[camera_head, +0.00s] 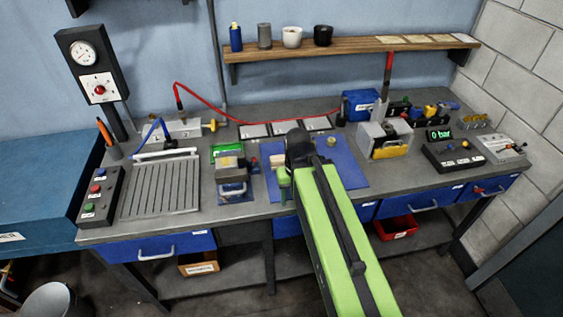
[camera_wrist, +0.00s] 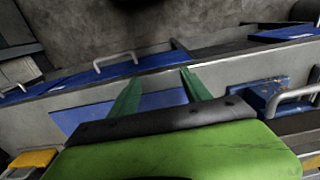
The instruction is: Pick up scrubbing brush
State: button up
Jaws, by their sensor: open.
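I cannot clearly make out a scrubbing brush. A small tan block (camera_head: 277,160) lies on the blue mat (camera_head: 345,168), just left of my arm's end. It may be the brush, but it is too small to tell. My gripper (camera_head: 284,185) is over the left front part of the mat, in front of the tan block. In the wrist view my gripper (camera_wrist: 160,92) has its two green fingers apart, with nothing between them. The blue mat (camera_wrist: 85,118) and the bench's front edge show beyond and beneath the fingers. My arm hides part of the mat.
A blue-based fixture (camera_head: 232,185) stands close left of the mat, with a grooved plate (camera_head: 160,188) farther left. A grey box (camera_head: 384,140) stands to the right. A shelf (camera_head: 350,47) with cups and bottles runs above the bench. Blue drawers (camera_head: 165,246) sit under the edge.

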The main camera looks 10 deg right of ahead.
aim_at(276, 161)
jog(key=u, duration=0.35)
jog(key=k, duration=0.1)
jog(key=u, duration=3.2)
jog(key=k, duration=0.95)
jog(key=z, duration=1.45)
jog(key=i, duration=1)
jog(key=u, duration=0.2)
